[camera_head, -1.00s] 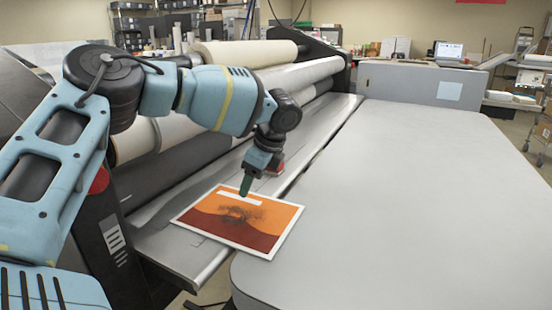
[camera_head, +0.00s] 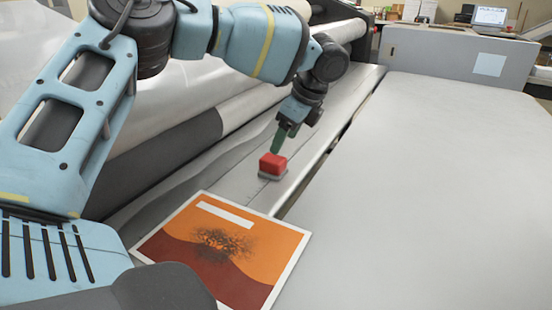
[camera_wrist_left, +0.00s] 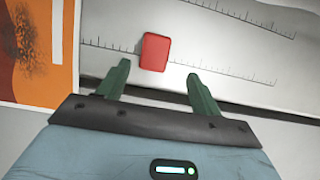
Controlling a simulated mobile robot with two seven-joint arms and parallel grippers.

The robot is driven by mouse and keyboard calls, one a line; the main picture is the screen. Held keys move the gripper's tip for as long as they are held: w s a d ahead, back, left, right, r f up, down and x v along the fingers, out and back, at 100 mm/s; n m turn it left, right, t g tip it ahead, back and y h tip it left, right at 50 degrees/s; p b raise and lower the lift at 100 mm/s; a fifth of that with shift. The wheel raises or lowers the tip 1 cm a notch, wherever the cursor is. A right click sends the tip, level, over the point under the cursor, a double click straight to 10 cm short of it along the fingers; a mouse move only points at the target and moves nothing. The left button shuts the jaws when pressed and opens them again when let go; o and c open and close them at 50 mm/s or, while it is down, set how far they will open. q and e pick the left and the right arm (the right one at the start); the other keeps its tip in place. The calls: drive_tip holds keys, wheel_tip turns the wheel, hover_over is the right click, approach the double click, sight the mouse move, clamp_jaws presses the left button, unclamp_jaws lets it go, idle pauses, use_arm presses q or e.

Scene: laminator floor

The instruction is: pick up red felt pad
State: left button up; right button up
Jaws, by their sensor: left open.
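The red felt pad (camera_head: 273,163) is a small red block with a grey underside, resting on the laminator's grey feed tray just beyond the print. In the left wrist view the red pad (camera_wrist_left: 155,52) lies ahead of the fingertips, roughly between their lines. My left gripper (camera_head: 281,140) is just above and behind the pad in the head view. In the left wrist view its green fingers (camera_wrist_left: 157,78) are apart with nothing between them. Whether they touch the pad is not clear. My right gripper is not in view.
An orange and dark red print (camera_head: 225,245) with a white border lies on the tray nearer me. A wide grey table (camera_head: 430,190) fills the right and is clear. Large rollers (camera_head: 170,110) stand behind the tray. Ruler marks (camera_wrist_left: 250,75) line the tray.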

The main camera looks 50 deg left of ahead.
sight(273, 158)
use_arm(q)
drive_tip(key=shift+s+f, duration=0.2)
drive_tip(key=shift+f, duration=0.1)
drive_tip(key=shift+x, duration=0.95)
drive_tip(key=shift+s+a+f, duration=0.2)
drive_tip(key=shift+a+f, duration=0.05)
drive_tip(key=shift+f, duration=0.05)
drive_tip(key=shift+p+x, duration=0.45)
drive_tip(key=shift+x, duration=1.7)
drive_tip(key=shift+s, duration=0.15)
drive_tip(key=c, duration=1.1)
